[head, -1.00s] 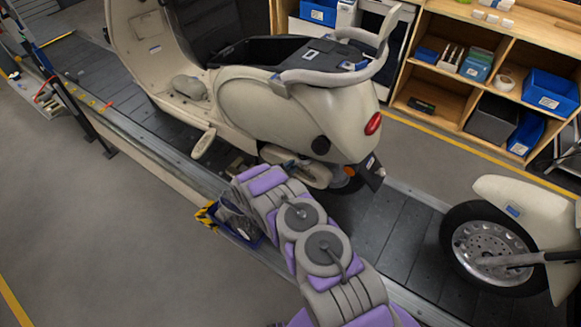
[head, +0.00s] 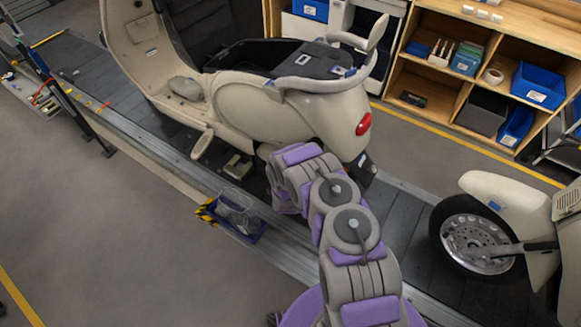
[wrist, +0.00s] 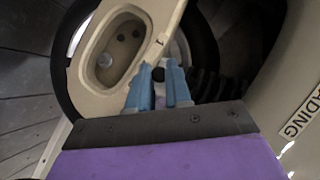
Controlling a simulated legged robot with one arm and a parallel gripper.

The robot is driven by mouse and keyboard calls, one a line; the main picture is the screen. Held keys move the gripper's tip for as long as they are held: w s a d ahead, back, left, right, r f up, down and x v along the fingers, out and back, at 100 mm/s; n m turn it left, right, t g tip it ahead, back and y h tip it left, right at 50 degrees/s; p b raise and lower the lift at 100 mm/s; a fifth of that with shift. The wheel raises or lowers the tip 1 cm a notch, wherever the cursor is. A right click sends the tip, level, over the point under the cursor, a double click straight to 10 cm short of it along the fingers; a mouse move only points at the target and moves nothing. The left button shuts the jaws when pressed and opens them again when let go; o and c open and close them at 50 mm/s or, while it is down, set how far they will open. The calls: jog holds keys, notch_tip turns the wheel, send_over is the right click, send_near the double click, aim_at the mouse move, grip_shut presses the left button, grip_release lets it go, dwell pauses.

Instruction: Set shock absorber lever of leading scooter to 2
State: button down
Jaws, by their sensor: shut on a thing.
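The cream leading scooter (head: 290,115) stands on the conveyor in the head view, its rear towards the right. In the wrist view its body panel (wrist: 300,75) fills the right side, with a label partly reading "ADING". A black ribbed shock absorber (wrist: 208,86) lies just right of the fingers. In the head view my gripper is hidden behind my arm and the scooter's rear.
A cream housing (wrist: 118,55) and a dark tyre (wrist: 65,80) lie close to the fingers. A second scooter (head: 510,215) stands behind on the conveyor (head: 400,220). The grey floor at left is open.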

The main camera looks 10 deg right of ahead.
jog(key=shift+d, duration=0.2)
jog(key=c, duration=1.2)
grip_release()
jog(key=shift+f, duration=0.1)
jog(key=shift+o, duration=0.2)
jog(key=p+v, duration=0.2)
jog(key=v, duration=1.5)
jog(key=shift+s, duration=0.15)
